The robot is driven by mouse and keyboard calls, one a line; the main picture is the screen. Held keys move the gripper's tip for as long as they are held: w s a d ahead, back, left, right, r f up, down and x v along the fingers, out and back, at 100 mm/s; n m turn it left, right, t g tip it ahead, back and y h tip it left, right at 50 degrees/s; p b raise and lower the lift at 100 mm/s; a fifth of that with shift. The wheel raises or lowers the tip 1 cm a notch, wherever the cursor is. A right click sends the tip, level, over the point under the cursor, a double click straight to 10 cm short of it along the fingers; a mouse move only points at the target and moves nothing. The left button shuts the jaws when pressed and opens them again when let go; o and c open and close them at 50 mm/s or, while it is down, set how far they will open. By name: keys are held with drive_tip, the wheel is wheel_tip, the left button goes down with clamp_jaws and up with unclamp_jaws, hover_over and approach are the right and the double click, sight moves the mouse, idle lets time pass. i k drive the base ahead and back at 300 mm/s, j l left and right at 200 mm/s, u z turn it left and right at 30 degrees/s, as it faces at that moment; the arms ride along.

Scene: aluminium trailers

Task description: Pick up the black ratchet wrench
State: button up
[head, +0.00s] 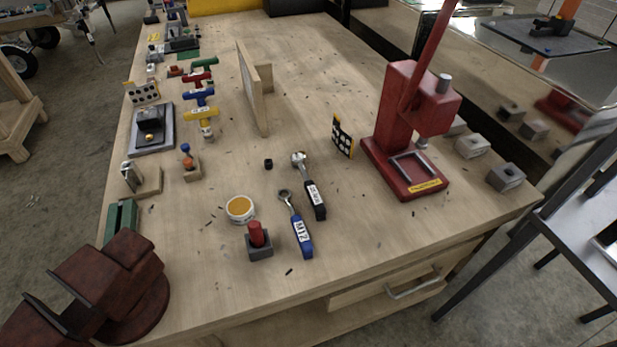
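The black ratchet wrench (312,192) lies flat on the wooden workbench (310,65) in the head view. Its silver head points away from me and its black handle, with a white label, points toward the bench's front edge. A blue-handled ratchet wrench (298,230) lies just to its left and nearer to me, apart from it. Nothing covers the black wrench. My gripper is not in view.
A red press (405,125) stands to the right, with a small dotted plate (342,137) before it. A round tin (240,209) and a grey block with a red peg (258,241) sit left. A brown vise-like object (110,280) stands front left. The far middle is mostly clear.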

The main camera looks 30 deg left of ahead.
sight(298, 159)
drive_tip(key=i, duration=0.2)
drive_tip(key=i+u, duration=0.15)
drive_tip(key=u, duration=0.3)
drive_tip(key=i+u, duration=0.2)
drive_tip(key=u, duration=0.95)
